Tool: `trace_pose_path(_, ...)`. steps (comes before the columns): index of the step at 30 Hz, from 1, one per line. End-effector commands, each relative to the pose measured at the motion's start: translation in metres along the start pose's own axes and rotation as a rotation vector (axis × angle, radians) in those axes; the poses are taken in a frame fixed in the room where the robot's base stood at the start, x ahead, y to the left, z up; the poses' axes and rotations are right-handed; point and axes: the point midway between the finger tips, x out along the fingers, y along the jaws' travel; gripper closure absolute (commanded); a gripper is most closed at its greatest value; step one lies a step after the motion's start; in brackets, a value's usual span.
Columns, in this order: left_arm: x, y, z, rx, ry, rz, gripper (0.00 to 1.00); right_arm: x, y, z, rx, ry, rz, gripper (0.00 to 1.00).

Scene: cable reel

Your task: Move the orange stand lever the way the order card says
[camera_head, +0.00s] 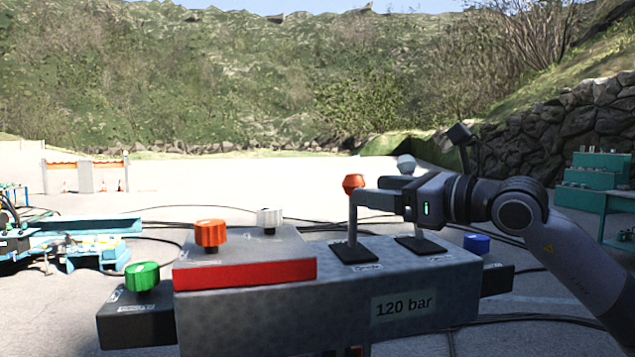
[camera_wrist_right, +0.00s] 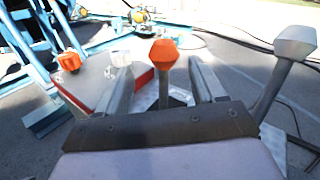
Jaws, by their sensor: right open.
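The orange stand lever (camera_head: 353,184) stands about upright on a dark plate on top of the grey console, with a faceted orange knob on a grey stem. My right gripper (camera_head: 368,196) reaches in from the right at the height just below the knob. In the right wrist view the orange lever (camera_wrist_right: 164,52) stands between the two spread fingers of this gripper (camera_wrist_right: 161,85), with a gap visible on each side. No separate order card can be made out. A label (camera_head: 403,305) on the console front reads "120 bar". My left gripper is not in view.
A second lever with a pale knob (camera_head: 406,164) stands right of the orange one, partly behind my right gripper. Orange (camera_head: 210,233), white (camera_head: 269,218), green (camera_head: 142,276) and blue (camera_head: 477,243) knobs sit around the console (camera_head: 340,300). Cables lie on the ground behind.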

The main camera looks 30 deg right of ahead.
Motion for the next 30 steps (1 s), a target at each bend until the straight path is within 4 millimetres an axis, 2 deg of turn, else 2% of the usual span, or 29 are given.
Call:
trace_pose_path(7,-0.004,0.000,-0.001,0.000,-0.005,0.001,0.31,0.002,-0.005,0.006,-0.021,0.000,-0.020,0.31)
trace_pose_path(21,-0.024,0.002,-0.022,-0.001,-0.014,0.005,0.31,0.060,-0.006,0.007,-0.018,-0.002,-0.018,0.31)
trace_pose_path(30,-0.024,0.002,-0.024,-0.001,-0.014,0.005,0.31,0.069,-0.006,0.004,-0.022,0.000,-0.019,0.31)
